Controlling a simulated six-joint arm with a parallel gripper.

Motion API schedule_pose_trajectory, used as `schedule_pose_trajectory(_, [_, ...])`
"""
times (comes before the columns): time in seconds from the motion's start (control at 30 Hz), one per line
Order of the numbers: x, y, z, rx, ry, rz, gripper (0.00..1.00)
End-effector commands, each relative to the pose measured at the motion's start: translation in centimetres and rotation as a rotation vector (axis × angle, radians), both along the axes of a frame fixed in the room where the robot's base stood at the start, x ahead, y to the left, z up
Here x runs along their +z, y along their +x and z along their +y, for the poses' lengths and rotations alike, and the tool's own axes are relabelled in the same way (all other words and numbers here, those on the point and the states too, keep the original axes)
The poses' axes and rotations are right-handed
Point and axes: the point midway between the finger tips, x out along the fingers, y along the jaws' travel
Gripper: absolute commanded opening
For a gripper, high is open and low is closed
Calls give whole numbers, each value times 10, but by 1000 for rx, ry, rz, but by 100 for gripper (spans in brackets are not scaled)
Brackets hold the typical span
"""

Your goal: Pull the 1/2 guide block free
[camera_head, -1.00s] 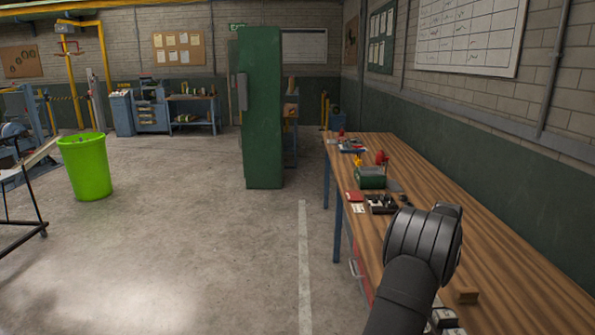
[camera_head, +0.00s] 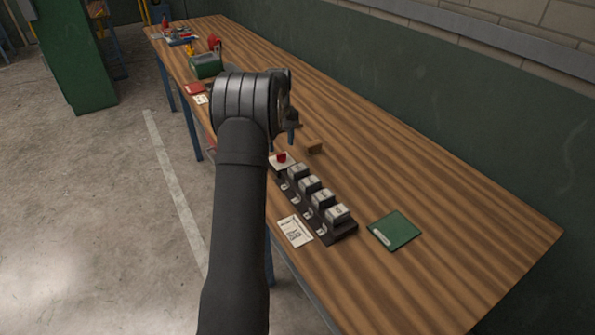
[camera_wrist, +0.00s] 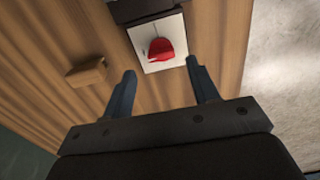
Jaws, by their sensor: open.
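Several grey blocks with pale labelled tops (camera_head: 318,197) sit in a row on a dark rack (camera_head: 343,234) on the wooden bench. The labels are too small to read, so I cannot tell which block is 1/2. My gripper (camera_head: 288,140) is above the bench, beyond the far end of the row, empty and pointing down. In the wrist view my gripper (camera_wrist: 161,70) has its two fingers wide apart. A red knob-like piece (camera_wrist: 160,48) on a white plate (camera_wrist: 176,28) shows beyond and between the fingertips. The rack's dark end shows at the top of that view.
A small wooden block (camera_head: 315,146) lies right of the red piece. A white card (camera_head: 295,230) lies left of the rack and a green booklet (camera_head: 394,230) to its right. A green box (camera_head: 205,65) stands farther along. The bench's right side is clear; the wall runs behind.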

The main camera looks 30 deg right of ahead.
Motion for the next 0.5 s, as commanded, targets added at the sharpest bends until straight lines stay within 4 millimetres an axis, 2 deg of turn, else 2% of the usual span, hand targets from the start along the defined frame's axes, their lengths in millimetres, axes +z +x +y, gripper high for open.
schedule_pose_trajectory(0.33, [0,0,0,0,0,0,54])
schedule_pose_trajectory(0.4, [0,0,0,-2,-1,0,60])
schedule_pose_trajectory(0.5, [4,-2,2,-37,-10,1,60])
